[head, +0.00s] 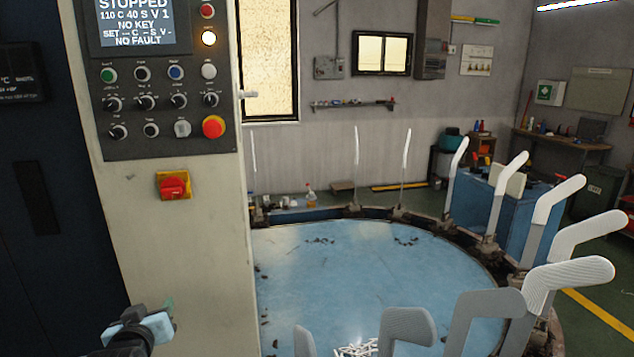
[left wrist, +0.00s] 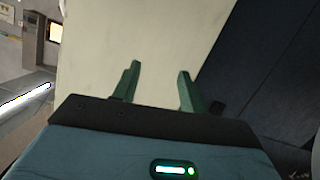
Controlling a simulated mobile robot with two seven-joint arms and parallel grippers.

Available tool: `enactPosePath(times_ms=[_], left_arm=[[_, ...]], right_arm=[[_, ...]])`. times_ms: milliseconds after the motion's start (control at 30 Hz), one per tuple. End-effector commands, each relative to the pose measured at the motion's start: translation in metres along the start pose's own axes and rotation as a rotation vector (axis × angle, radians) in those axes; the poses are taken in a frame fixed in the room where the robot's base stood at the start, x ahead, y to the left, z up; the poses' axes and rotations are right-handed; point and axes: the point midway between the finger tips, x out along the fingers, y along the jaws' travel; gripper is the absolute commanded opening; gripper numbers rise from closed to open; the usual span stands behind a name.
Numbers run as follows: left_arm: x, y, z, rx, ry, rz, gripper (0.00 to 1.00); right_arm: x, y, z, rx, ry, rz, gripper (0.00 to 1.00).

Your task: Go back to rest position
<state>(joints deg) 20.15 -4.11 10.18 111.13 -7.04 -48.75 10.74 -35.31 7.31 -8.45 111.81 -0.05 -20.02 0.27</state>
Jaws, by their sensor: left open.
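My left gripper (head: 152,322) shows at the bottom left of the head view, in front of the lower part of the pale machine cabinet (head: 185,245). In the left wrist view its two green fingers (left wrist: 157,75) are spread apart with nothing between them. The pale cabinet face (left wrist: 150,40) lies beyond them, with a dark panel (left wrist: 265,70) to the right. I cannot tell the exact gap to the cabinet.
The control panel (head: 160,143) reads STOPPED and has a red stop button. To the right is a round blue table (head: 330,265) ringed by upright foot-shaped boards, several with white socks (head: 575,233). A small white pile (head: 356,349) lies near its front edge.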

Motion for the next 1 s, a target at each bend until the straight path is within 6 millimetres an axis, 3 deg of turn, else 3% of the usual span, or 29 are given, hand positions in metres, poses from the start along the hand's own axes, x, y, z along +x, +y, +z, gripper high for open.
enactPosePath(times_ms=[33,267,467,600,800,1000], left_arm=[[-0.006,-0.003,0.033,0.043,-0.034,0.008,0.43],[-0.051,-0.011,0.161,0.201,-0.161,0.082,0.43],[-0.118,-0.019,0.265,0.302,-0.282,0.171,0.43],[-0.177,-0.024,0.326,0.349,-0.369,0.238,0.43],[-0.243,-0.028,0.377,0.375,-0.452,0.308,0.43],[-0.265,-0.029,0.39,0.38,-0.475,0.331,0.43]], right_arm=[[0.0,0.0,0.0,0.0,0.0,0.0,0.0],[0.0,0.0,0.0,0.0,0.0,0.0,0.0],[0.0,0.0,0.0,0.0,0.0,0.0,0.0],[0.0,0.0,0.0,0.0,0.0,0.0,0.0],[0.0,0.0,0.0,0.0,0.0,0.0,0.0],[0.0,0.0,0.0,0.0,0.0,0.0,0.0]])
